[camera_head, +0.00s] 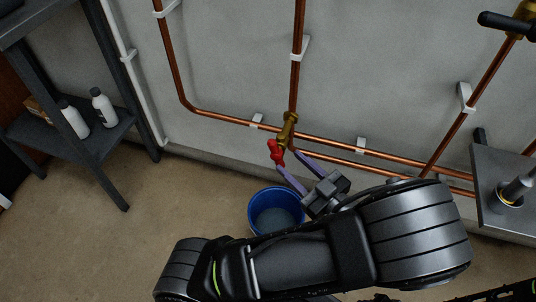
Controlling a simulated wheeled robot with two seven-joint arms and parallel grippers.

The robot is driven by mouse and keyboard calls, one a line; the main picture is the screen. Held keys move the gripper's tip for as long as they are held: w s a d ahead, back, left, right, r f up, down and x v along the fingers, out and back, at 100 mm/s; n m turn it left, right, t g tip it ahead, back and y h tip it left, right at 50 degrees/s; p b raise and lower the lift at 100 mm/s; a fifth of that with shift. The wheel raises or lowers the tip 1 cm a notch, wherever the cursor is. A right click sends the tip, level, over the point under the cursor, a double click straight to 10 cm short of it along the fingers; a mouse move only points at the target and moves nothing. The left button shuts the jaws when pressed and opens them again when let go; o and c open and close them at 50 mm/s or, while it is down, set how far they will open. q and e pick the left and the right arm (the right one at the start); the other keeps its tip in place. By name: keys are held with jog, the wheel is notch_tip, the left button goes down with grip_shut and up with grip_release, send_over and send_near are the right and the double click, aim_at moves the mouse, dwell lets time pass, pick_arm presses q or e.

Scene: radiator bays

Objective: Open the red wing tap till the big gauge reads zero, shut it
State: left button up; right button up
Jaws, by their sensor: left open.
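The red wing tap (276,151) sits at the lower end of a brass valve (288,130) on the copper pipework low on the wall. My left gripper (289,161) is open, its two purple-grey fingers pointing up and left at the tap. One finger is just below the red wing and the other is to its right, beside the brass body. I cannot tell whether either touches. A blue bucket (254,224) stands on the floor below the tap, partly hidden by my arm. No gauge is in view, and neither is my right gripper.
Copper pipes (297,60) run along the wall in clips. A dark shelf stand (95,145) with white bottles (103,107) is at the left. A black-handled valve (505,24) is at the upper right and a grey metal top (495,165) at the right. Floor at left is clear.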

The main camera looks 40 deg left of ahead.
aim_at(276, 150)
pick_arm(q)
jog(key=shift+w+a, duration=0.1)
jog(key=shift+a, duration=0.3)
jog(key=b+x, duration=0.2)
jog(key=x, duration=0.4)
jog(key=shift+f, duration=0.1)
jog(key=shift+w+a, duration=0.2)
jog(key=shift+a, duration=0.25)
grip_shut()
